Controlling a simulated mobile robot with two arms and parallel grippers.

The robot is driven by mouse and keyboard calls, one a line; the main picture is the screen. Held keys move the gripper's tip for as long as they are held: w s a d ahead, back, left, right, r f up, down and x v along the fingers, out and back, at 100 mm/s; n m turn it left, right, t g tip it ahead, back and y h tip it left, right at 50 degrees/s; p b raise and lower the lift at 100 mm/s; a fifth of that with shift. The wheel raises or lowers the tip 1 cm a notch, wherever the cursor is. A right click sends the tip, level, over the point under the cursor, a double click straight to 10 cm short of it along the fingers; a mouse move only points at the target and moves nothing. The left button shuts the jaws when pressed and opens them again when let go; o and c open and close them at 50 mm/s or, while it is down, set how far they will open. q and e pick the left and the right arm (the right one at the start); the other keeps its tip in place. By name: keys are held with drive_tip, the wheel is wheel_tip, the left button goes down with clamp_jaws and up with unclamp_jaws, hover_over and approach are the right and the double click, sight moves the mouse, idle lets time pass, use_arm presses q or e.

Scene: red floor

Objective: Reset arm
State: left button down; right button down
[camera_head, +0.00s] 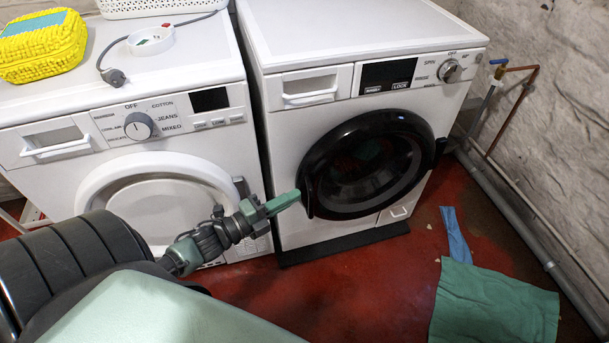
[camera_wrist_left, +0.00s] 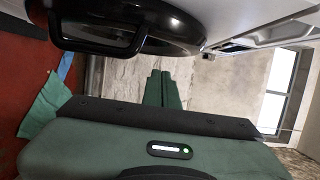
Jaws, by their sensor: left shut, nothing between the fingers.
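My left gripper (camera_head: 284,202) is shut and empty. In the head view its green fingertips are close to the left edge of the black round door (camera_head: 366,165) of the right washing machine (camera_head: 270,140); I cannot tell whether they touch it. The door looks closed, with coloured cloth dimly visible behind its glass. In the left wrist view the shut green fingers (camera_wrist_left: 162,90) point away from the camera, with the black door and its handle (camera_wrist_left: 97,45) at the upper left. My right gripper is in neither view.
A white machine (camera_head: 60,180) with a round white door stands at the left. A green cloth (camera_head: 494,305) and a blue cloth (camera_head: 455,233) lie on the red floor. Pipes run along the right wall.

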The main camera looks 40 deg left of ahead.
use_arm(q)
drive_tip(key=shift+v, duration=1.45)
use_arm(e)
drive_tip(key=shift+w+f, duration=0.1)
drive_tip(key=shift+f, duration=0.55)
